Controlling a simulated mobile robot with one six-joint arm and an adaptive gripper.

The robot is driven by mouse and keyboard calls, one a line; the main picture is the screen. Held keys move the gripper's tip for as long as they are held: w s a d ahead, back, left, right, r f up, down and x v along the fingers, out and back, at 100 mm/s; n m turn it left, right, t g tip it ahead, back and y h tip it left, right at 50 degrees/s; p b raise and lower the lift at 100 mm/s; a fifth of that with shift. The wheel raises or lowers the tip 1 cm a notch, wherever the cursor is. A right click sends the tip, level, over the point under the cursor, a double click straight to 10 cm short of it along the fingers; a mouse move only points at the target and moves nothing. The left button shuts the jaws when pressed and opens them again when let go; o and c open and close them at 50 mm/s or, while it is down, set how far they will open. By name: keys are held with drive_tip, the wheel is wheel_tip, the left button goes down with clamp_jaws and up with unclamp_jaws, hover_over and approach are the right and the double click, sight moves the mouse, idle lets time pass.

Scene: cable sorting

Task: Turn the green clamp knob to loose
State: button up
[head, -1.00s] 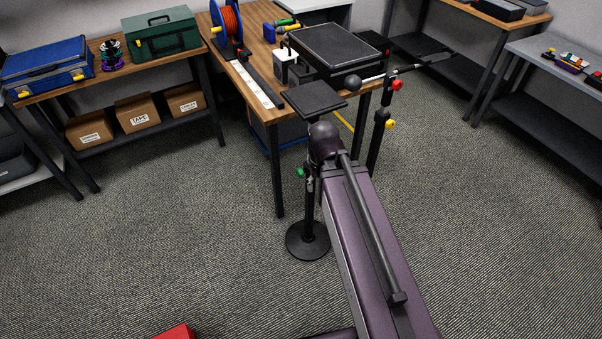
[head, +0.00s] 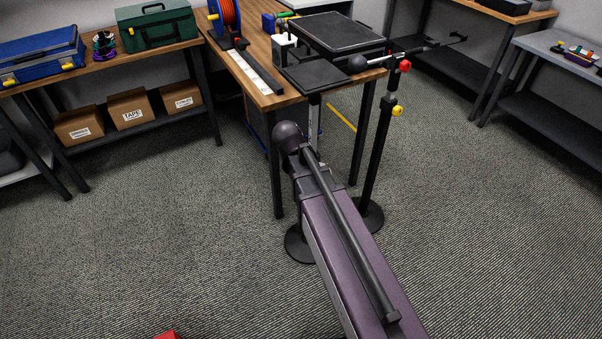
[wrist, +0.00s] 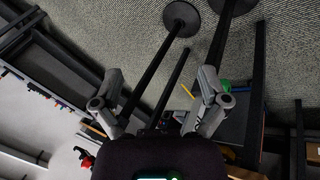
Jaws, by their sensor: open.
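The green clamp knob (wrist: 224,86) shows in the wrist view just right of my right-hand finger, partly covered by it. I cannot tell whether they touch. It seems to sit on the post of the black stand with a flat square plate (head: 315,74). In the head view my arm hides the knob and most of that post. My gripper (wrist: 160,85) is open, its two grey fingers wide apart with nothing held between them. In the head view the gripper is hidden behind my arm's end.
A second black stand has a red knob (head: 405,65) and a yellow knob (head: 397,111), close right of my arm. A wooden table (head: 262,88) with a cable reel (head: 226,20) stands behind. Open carpet lies left and right.

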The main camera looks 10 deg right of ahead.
drive_tip(key=w+a+f+m+t+h+b, duration=0.25)
drive_tip(key=w+f+m+h+b, duration=0.3)
drive_tip(key=w+f+b, duration=0.7)
drive_tip(key=w+a+f+m+t+h+b, duration=0.1)
drive_tip(key=w+a+m+h+b, duration=0.1)
drive_tip(key=a+b, duration=0.4)
drive_tip(key=w+a+f+m+t+h+b, duration=0.2)
drive_tip(key=a+b, duration=0.4)
drive_tip(key=b, duration=0.6)
drive_tip(key=shift+w+f+m+h, duration=0.15)
drive_tip(key=shift+w+m+h, duration=0.3)
drive_tip(key=shift+h, duration=0.7)
drive_tip(key=shift+d, duration=0.15)
drive_tip(key=x, duration=1.3)
drive_tip(key=shift+d, duration=0.35)
drive_tip(key=shift+c, duration=0.2)
